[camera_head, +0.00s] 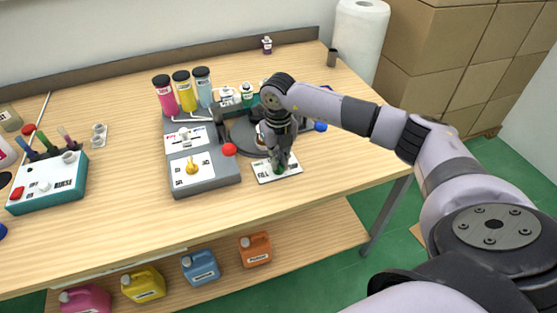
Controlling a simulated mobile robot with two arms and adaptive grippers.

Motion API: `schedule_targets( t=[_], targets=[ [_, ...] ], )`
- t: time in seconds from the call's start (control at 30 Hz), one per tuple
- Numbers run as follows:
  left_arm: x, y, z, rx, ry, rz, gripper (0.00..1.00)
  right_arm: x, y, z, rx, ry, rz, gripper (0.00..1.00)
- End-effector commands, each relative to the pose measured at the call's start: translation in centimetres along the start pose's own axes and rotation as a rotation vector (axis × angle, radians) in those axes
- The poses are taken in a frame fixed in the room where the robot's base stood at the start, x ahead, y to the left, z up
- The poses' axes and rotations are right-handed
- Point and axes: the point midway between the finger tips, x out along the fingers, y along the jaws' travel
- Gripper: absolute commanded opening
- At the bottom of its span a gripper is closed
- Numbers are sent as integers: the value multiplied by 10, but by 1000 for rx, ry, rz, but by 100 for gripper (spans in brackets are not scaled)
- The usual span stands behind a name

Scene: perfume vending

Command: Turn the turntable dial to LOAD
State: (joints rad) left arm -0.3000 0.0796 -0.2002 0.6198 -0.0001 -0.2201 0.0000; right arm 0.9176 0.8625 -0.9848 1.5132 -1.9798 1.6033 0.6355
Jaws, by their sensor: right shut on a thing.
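My right gripper (281,160) reaches down from the right and is shut on the small dark green turntable dial (281,170). The dial sits on a white label plate (264,178) that reads FILL at its left side; the fingers hide much of the dial and part of the plate, and I cannot tell where the dial points. The dark round turntable (240,136) is just behind, partly covered by my wrist. My left gripper is not in this view.
A grey dispenser (204,183) with a yellow knob, a red ball and pink, yellow and blue cylinders stands left of the plate. A teal rinse unit (48,190) is at the far left. A paper roll (360,38) stands at the back right. The table's front middle is clear.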

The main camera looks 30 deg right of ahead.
Motion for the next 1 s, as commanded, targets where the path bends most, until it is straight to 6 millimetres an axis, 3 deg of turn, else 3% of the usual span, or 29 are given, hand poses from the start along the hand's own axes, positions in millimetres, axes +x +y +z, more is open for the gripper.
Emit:
schedule_targets(
  t=[0.3, 0.8, 0.83, 1.0],
  targets=[
    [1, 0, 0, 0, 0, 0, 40, -2, 0, 1, 107, -4, 0, 0],
    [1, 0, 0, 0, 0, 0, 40, -2, 0, 2, 124, -5, 1, 0],
    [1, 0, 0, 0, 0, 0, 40, -2, 0, 2, 124, -6, 1, 12],
    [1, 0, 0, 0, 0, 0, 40, -2, 0, 1, 123, -4, 1, 23]
  ],
)
